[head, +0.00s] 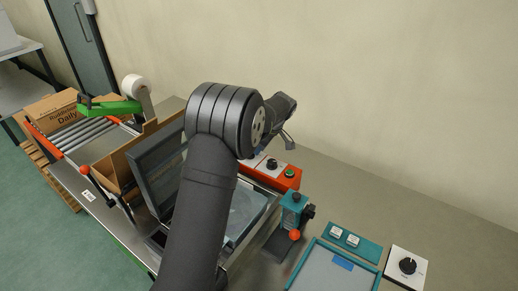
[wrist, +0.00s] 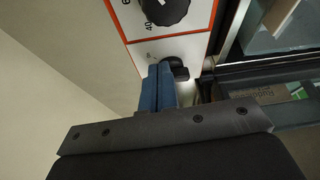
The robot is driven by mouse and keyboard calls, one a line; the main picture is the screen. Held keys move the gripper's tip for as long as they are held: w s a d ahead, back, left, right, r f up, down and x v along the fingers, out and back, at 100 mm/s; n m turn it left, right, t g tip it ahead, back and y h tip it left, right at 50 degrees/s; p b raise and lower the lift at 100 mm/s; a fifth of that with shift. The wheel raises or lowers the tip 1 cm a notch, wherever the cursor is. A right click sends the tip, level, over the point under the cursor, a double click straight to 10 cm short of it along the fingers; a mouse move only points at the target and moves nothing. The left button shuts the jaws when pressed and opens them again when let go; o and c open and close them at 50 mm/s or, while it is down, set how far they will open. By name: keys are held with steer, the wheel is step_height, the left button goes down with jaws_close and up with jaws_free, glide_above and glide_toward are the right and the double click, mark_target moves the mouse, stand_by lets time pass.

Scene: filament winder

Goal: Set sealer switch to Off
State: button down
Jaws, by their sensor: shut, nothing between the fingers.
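The sealer's control box is red with a white panel (wrist: 134,55). It shows in the wrist view and partly behind my arm in the head view (head: 292,181). A black switch knob (wrist: 183,66) sits low on the panel, below a larger black dial (wrist: 165,8) with printed numbers. The switch's labels are too small or hidden to read. My gripper (wrist: 159,72) is shut and empty, its blue fingertips right at the switch knob's left side; I cannot tell whether they touch. In the head view my gripper (head: 288,140) is above and behind the box.
The open sealer lid (head: 158,165) stands left of my arm. A teal device with an orange ball (head: 294,235) stands to the right. A plain wall is behind the bench.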

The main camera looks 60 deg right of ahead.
steer(key=shift+w+d+n+y, duration=0.2)
steer(key=shift+n+y, duration=0.2)
steer(key=shift+n, duration=0.6)
steer(key=shift+w+d+n+y, duration=0.2)
steer(key=shift+n+y, duration=0.2)
steer(key=shift+n, duration=0.6)
steer(key=shift+w+d+n+g+y, duration=0.15)
steer(key=shift+n+g+y, duration=0.1)
steer(key=shift+n, duration=0.45)
steer(key=shift+w+d+n+g+y, duration=0.15)
steer(key=shift+n+g, duration=0.1)
steer(key=shift+n, duration=0.45)
stand_by(0.8)
steer(key=shift+a, duration=0.15)
steer(key=shift+w+a, duration=0.2)
steer(key=shift+a, duration=0.15)
steer(key=shift+w+a+f, duration=0.1)
steer(key=shift+w+a, duration=0.15)
steer(key=shift+a, duration=0.15)
steer(key=s+d, duration=0.4)
steer(key=v, duration=1)
steer(key=shift+w, duration=0.25)
